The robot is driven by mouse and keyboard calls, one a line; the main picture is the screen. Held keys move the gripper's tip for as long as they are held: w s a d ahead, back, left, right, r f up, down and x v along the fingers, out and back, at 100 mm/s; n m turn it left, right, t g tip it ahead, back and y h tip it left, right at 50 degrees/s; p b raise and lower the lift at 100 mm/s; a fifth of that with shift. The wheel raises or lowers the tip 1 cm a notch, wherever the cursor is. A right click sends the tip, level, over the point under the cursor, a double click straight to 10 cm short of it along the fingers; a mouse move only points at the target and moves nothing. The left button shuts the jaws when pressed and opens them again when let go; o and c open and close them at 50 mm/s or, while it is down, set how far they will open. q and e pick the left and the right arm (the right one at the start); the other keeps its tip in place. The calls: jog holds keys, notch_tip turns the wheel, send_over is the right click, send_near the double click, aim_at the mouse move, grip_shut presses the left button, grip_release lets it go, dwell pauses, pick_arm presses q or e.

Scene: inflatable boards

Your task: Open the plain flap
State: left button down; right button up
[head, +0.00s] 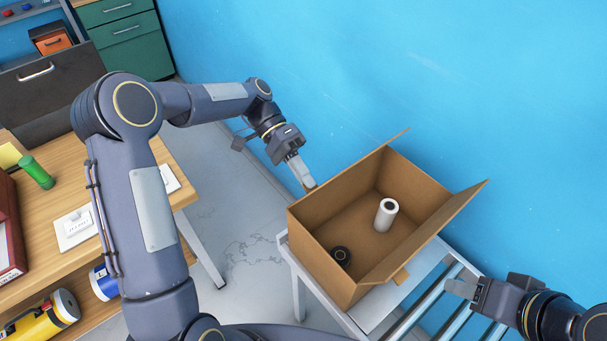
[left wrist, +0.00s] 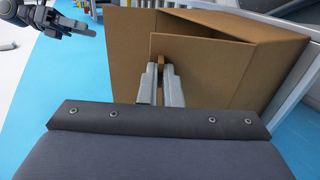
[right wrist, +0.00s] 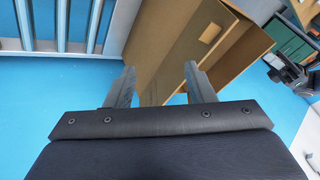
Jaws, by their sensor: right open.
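The brown cardboard box (head: 330,243) stands open at the top. Its right flap (head: 432,235) slants outward, with a small tab (head: 402,276) low at the front. Another flap edge juts up at the back. I cannot tell which flap is the plain one. My left gripper (head: 306,182) is at the box's left rim; in the left wrist view its fingers (left wrist: 160,82) are close together against a cardboard panel, a small brown bit between the tips. Whether they grip it is unclear.
Inside the box are a white roll (head: 386,214) and a black round item (head: 341,256). The box stands on a white-topped stand (head: 390,305) with metal rollers. A blue wall (head: 480,90) is behind. A wooden desk (head: 150,155) stands at left.

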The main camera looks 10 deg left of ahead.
jog(key=shift+c, duration=0.3)
jog(key=shift+c, duration=1.1)
jog(key=shift+w+a+m, duration=0.2)
jog(key=shift+m, duration=0.1)
jog(key=shift+c, duration=1.1)
jog(key=w+a+m, duration=0.1)
jog(key=m, duration=0.1)
jog(key=w+a+m+y, duration=0.1)
jog(key=m, duration=0.1)
jog(key=shift+w+a+r, duration=0.3)
jog(key=shift+w+r, duration=0.05)
grip_shut()
jog(key=w+a+f+m+y, duration=0.1)
jog(key=w+a+f+m, duration=0.2)
jog(key=w+a+m, duration=0.4)
jog(key=w+a+f+m+y, duration=0.1)
jog(key=w+a+f+m, duration=0.2)
jog(key=w+a+m, duration=0.4)
jog(key=shift+w+a+m, duration=0.3)
jog(key=shift+a+m, duration=2.4)
jog(key=shift+a, duration=1.7)
